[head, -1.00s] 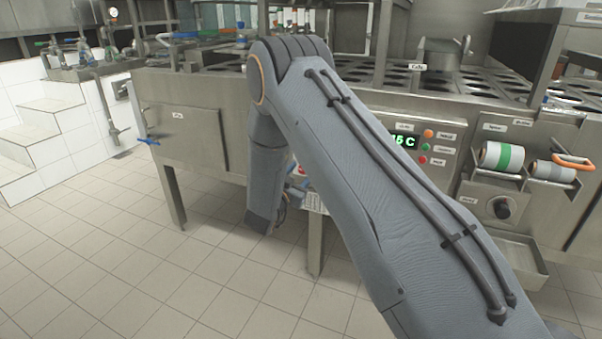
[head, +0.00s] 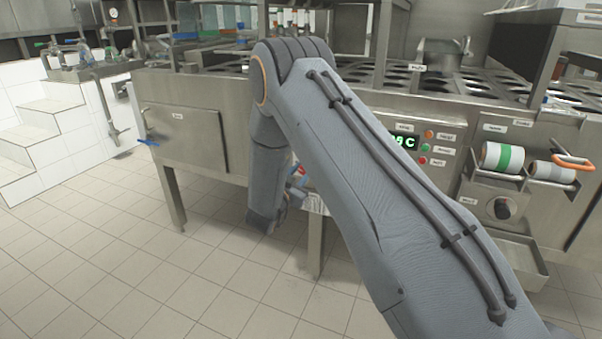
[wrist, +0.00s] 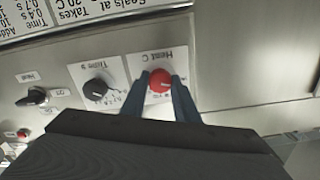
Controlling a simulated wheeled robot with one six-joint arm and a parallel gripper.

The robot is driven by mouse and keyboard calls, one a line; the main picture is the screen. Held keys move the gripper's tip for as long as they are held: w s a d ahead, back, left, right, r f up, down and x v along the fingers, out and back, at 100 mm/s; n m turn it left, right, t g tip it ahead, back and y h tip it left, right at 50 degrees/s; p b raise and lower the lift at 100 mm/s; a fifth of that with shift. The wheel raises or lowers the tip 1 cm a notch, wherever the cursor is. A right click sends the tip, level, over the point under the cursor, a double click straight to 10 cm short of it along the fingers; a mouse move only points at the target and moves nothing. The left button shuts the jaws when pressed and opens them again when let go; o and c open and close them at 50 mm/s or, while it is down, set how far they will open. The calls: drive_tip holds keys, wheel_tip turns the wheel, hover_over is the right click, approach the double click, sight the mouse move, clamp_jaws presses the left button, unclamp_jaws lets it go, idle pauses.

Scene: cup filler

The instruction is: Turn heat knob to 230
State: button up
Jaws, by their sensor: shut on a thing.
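The red heat knob (wrist: 160,81) sits on the steel panel in the wrist view, on a white plate labelled "Heat C" that appears upside down. My gripper (wrist: 160,92) has its two fingers on either side of the knob, shut on it. A pale pointer line shows on the knob, but the value it points at is too small to read. In the head view my arm covers the knob and gripper. A green display (head: 404,142) there is partly hidden by my arm; its last characters look like "C" after a digit I cannot read surely.
A black time knob (wrist: 96,89) is close beside the heat knob. A black heat switch (wrist: 36,97) and a red button (wrist: 23,133) are farther left. Rolls (head: 503,157) and a black knob (head: 502,208) are on the right. The floor in front is clear.

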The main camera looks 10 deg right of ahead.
drive_tip(key=m, duration=0.5)
drive_tip(key=shift+m, duration=0.3)
drive_tip(key=m, duration=0.6)
drive_tip(key=shift+b, duration=0.35)
drive_tip(key=m+b, duration=0.1)
drive_tip(key=m, duration=0.4)
drive_tip(key=shift+f+m, duration=0.1)
drive_tip(key=shift+m, duration=0.3)
drive_tip(key=m+b, duration=0.1)
drive_tip(key=m, duration=0.4)
drive_tip(key=shift+m, duration=0.4)
drive_tip(key=o, duration=1.1)
drive_tip(key=shift+c, duration=0.2)
drive_tip(key=shift+s, duration=0.1)
